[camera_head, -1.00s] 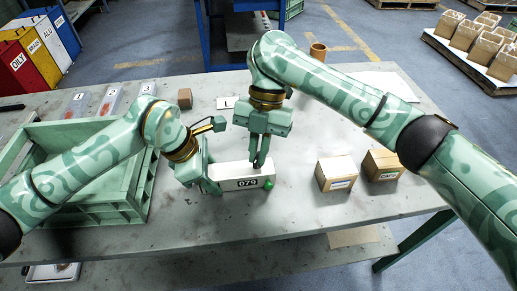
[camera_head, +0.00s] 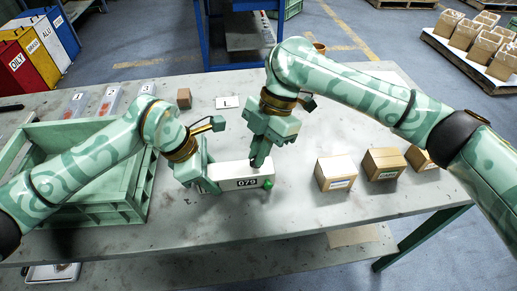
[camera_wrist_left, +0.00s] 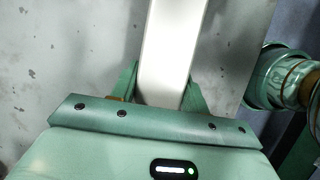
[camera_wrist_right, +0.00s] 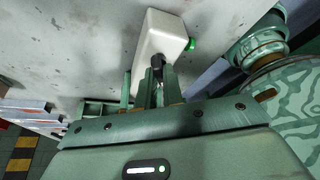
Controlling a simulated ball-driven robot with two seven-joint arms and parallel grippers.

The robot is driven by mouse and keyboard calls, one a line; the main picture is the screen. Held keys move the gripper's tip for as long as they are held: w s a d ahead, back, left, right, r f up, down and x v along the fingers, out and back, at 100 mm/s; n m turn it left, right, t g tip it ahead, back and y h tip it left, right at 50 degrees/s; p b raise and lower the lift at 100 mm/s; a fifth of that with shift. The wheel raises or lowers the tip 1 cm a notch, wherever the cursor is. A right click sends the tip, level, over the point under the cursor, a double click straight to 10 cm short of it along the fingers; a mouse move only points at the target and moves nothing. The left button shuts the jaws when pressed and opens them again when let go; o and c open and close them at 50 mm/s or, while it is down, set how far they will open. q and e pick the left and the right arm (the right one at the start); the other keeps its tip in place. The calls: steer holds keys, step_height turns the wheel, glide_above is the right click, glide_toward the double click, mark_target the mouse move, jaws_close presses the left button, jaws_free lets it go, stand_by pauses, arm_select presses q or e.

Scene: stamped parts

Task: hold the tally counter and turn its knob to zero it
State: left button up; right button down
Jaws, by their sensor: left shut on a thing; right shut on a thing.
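The tally counter (camera_head: 226,185) is a long white box on the table with a number window reading 079 and a green button (camera_head: 268,184) at its right end. My left gripper (camera_head: 206,178) is shut on the counter's left part; the left wrist view shows its white body (camera_wrist_left: 172,50) between the fingers. My right gripper (camera_head: 259,158) points down at the counter's right end, shut on a dark knob (camera_wrist_right: 157,66). The fingers hide part of the knob. The right wrist view also shows the white body (camera_wrist_right: 160,35) and green button (camera_wrist_right: 191,44).
A green crate (camera_head: 100,209) stands at the left. Small cardboard boxes (camera_head: 336,173) stand to the right of the counter. A white card (camera_head: 229,102) and a small brown block (camera_head: 184,97) lie behind. The table in front is clear.

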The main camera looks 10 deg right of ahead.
arm_select(q)
steer(key=shift+a, duration=0.15)
arm_select(e)
steer(key=m+t, duration=0.1)
steer(key=m, duration=0.2)
steer(key=m+t, duration=0.1)
steer(key=m, duration=0.2)
steer(key=shift+s+d+y, duration=0.1)
steer(key=shift+s+y, duration=0.05)
steer(key=shift+y, duration=0.25)
steer(key=shift+m, duration=0.4)
steer(key=c, duration=1.5)
jaws_free()
steer(key=v, duration=1.2)
steer(key=shift+s, duration=0.2)
arm_select(q)
steer(key=o, duration=1.3)
steer(key=shift+c, duration=0.2)
